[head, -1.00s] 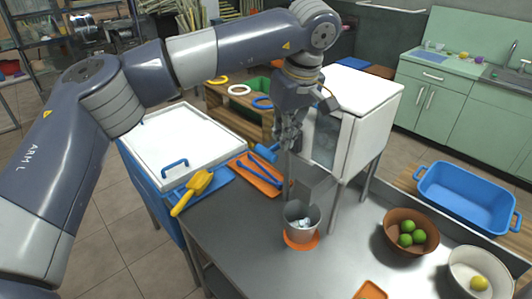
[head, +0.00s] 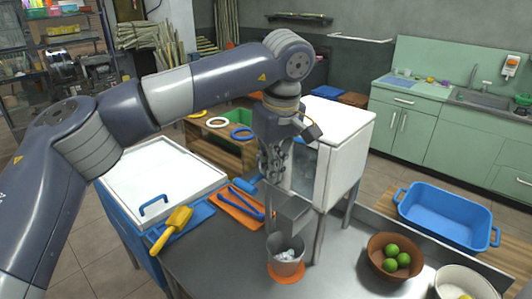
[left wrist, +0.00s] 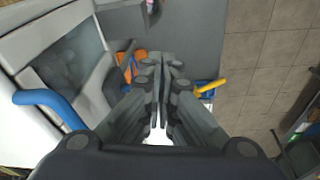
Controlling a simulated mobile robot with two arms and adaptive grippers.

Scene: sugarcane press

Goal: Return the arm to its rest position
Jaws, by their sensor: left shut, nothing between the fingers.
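My left arm comes in from the left in the head view. Its left gripper (head: 272,172) hangs pointing down in front of the white press cabinet (head: 340,150), above the metal table. In the left wrist view the fingers of the left gripper (left wrist: 162,75) are together with nothing between them. A metal cup (head: 286,254) with pale pieces in it stands on an orange coaster (head: 286,275) below the gripper, under the press spout (head: 292,212). My right gripper is not in view.
An orange tray (head: 232,207) with blue tools and a yellow scoop (head: 172,228) lie left of the cup. A white-lidded blue chest (head: 155,175) stands at left. A brown bowl (head: 374,262) of green fruit, a white bowl (head: 450,285) and a blue bin (head: 445,215) are at right.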

